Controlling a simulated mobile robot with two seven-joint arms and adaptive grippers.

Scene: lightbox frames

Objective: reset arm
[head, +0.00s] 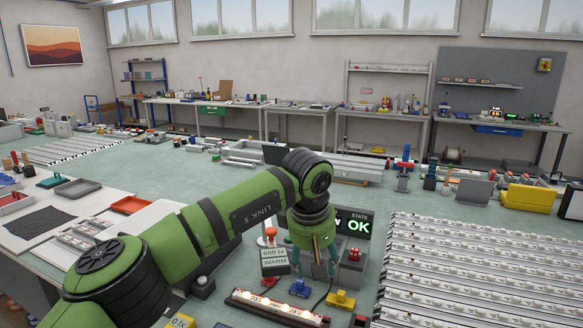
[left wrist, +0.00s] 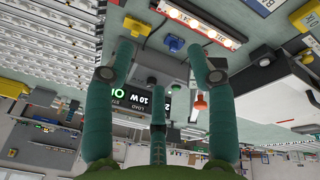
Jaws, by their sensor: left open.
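My left arm is green and reaches in from the lower left in the head view. Its gripper (head: 315,264) hangs downward above the bench, in front of a display (head: 358,226) that reads OK. In the left wrist view my left gripper (left wrist: 160,62) shows green fingers spread apart, with nothing between them. The display (left wrist: 128,98) appears upside down there, partly hidden behind the fingers. My right gripper is in neither view.
A lit light bar (head: 275,307), a blue block (head: 299,288), a yellow block (head: 341,300), a red-topped box (head: 354,254) and a "600 lx warm" sign (head: 275,262) surround the gripper. White strip rows (head: 480,265) fill the right. Bare green bench (head: 190,175) lies behind the arm.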

